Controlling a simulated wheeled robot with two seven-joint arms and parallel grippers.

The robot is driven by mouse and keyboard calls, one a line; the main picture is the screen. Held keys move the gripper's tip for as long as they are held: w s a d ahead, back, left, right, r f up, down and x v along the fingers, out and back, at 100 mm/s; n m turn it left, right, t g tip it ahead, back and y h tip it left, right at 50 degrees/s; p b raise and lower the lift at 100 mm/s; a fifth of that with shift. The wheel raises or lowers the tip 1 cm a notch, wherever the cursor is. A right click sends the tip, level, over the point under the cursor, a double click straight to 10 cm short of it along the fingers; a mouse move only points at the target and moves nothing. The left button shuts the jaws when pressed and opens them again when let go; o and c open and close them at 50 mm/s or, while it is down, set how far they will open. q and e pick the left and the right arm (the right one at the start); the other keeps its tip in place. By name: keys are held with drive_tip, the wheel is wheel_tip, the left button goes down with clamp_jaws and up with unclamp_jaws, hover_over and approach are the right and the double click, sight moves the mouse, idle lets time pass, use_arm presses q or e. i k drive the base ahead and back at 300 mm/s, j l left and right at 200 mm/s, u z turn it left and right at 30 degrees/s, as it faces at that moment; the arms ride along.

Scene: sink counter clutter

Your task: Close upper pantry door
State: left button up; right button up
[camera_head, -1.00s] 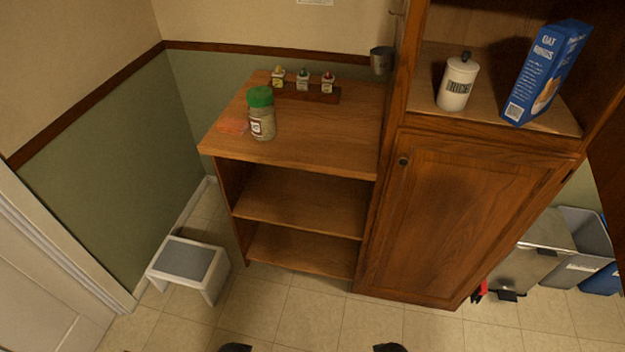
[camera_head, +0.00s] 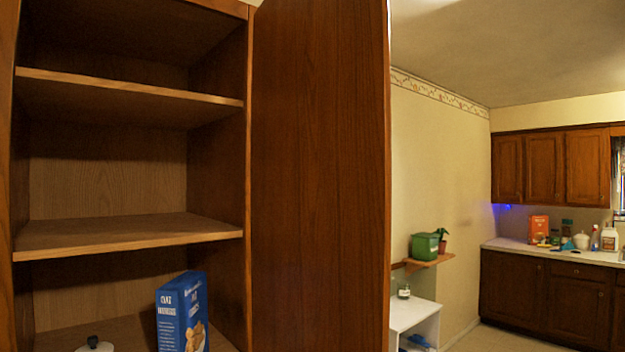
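The upper pantry door (camera_head: 320,180) is a tall brown wooden panel. It stands open, swung out from the right side of the upper pantry cabinet. The cabinet's shelves (camera_head: 130,232) are exposed. A blue cereal box (camera_head: 182,312) stands on the lowest visible shelf, with the top of a white canister with a black knob (camera_head: 94,344) to its left. Neither of my grippers shows in the head view now. The door's lower edge and its handle are not visible.
To the right of the door, a small wall shelf (camera_head: 428,262) holds a green container (camera_head: 425,245). A white shelf unit (camera_head: 414,318) stands below it. A kitchen counter (camera_head: 555,252) with several items lies at the far right. The cabinet's upper shelves look empty.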

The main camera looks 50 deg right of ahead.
sight(320, 150)
drive_tip(key=l+z, duration=0.15)
drive_tip(key=l, duration=0.85)
drive_tip(key=i+l+z, duration=0.2)
drive_tip(key=l, duration=0.8)
drive_tip(key=k+l+u, duration=0.1)
drive_tip(key=k+l, duration=0.2)
drive_tip(key=l, duration=0.15)
drive_tip(key=k+l+u, duration=0.1)
drive_tip(key=k+l, duration=0.2)
drive_tip(key=l, duration=0.1)
